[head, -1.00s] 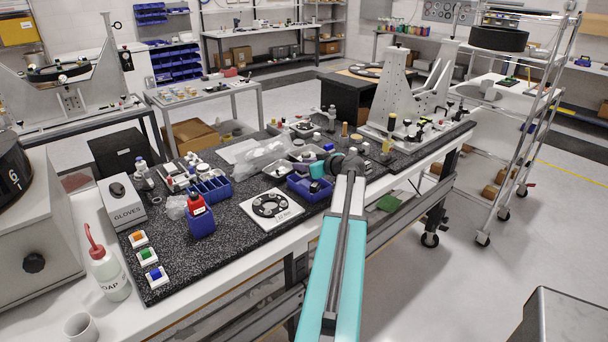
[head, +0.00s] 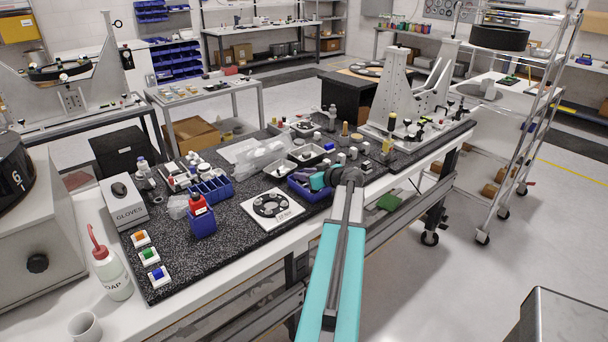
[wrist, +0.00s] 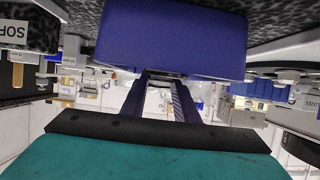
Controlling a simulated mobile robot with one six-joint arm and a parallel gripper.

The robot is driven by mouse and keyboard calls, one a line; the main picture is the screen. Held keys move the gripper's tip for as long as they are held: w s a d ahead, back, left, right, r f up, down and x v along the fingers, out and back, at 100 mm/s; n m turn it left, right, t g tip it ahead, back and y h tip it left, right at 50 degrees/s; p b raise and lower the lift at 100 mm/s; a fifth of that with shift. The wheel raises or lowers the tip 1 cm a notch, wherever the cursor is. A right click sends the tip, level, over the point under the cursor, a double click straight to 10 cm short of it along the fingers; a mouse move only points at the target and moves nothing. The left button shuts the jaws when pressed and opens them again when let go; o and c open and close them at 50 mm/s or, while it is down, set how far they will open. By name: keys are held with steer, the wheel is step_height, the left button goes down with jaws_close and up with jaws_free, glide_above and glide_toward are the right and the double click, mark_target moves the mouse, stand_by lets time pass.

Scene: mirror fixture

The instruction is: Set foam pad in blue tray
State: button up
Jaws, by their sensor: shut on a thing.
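The blue tray (head: 312,194) stands on the black speckled bench top, right of the white card with a dark ring. My gripper (head: 303,180), teal at its wrist, is low at the tray, with its tips at or inside the tray opening. In the wrist view a big dark-blue wall, the tray's as far as I can tell (wrist: 170,45), fills the upper middle. My two dark fingers (wrist: 160,90) run up behind it, so their tips are hidden. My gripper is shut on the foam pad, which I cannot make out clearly.
Grey bins (head: 306,155) with small parts sit just behind the tray, beside a clear plastic bag (head: 262,155). A white ring card (head: 271,208) lies to the left.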

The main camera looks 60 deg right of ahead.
steer(key=shift+f+b, duration=0.3)
steer(key=o, duration=1)
steer(key=shift+s+r+p, duration=0.1)
steer(key=shift+r+p, duration=0.15)
steer(key=shift+p, duration=0.05)
steer(key=b+v, duration=0.3)
steer(key=v, duration=0.8)
steer(key=shift+s+a+b, duration=0.15)
steer(key=shift+b, duration=0.2)
steer(key=shift+s+r, duration=0.1)
steer(key=shift+s, duration=0.15)
